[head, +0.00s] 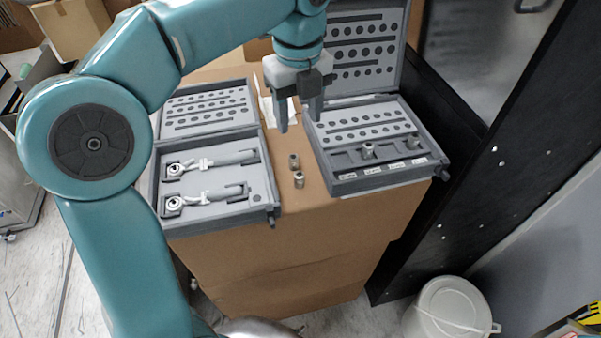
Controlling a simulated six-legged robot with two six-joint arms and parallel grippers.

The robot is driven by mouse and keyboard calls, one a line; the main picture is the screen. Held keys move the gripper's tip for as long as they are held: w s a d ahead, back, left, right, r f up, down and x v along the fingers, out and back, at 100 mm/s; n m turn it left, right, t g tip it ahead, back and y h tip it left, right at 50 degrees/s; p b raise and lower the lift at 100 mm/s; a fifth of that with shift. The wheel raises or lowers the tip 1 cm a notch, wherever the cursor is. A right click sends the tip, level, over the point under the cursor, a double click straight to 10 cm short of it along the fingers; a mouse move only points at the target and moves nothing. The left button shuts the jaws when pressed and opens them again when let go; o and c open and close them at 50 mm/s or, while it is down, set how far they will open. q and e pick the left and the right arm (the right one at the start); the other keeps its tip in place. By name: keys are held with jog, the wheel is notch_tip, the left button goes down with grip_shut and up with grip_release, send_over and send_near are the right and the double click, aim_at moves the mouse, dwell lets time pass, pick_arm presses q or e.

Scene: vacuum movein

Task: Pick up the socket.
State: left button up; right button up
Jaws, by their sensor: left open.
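Two small metal sockets stand on the cardboard box top between two open cases: a far socket (294,161) and a near socket (298,180). More sockets sit in the front tray of the right case, such as a left one (367,150) and a right one (412,141). My left gripper (299,122) points down, open and empty, above and behind the two loose sockets, near the right case's left edge. I cannot tell its exact height. My right gripper is not in view.
The left case (262,209) holds two tools in cutouts. The right case (346,187) has its lid up behind. Both stand on a cardboard box (290,262). A dark panel (455,215) rises at the right. A white bucket (447,308) stands on the floor.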

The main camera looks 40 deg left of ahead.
pick_arm(q)
jog(key=b, duration=0.1)
send_over(299, 175)
notch_tip(299, 175, down, 11)
jog(key=shift+s+a+r, duration=0.1)
jog(key=shift+a+f, duration=0.1)
jog(key=shift+f, duration=0.2)
jog(key=f, duration=0.4)
jog(key=shift+d+f, duration=0.25)
jog(key=shift+w+a+f, duration=0.1)
jog(key=shift+w+f, duration=0.1)
jog(key=shift+f, duration=0.15)
jog(key=shift+s+r, duration=0.1)
jog(key=shift+c, duration=1)
grip_shut()
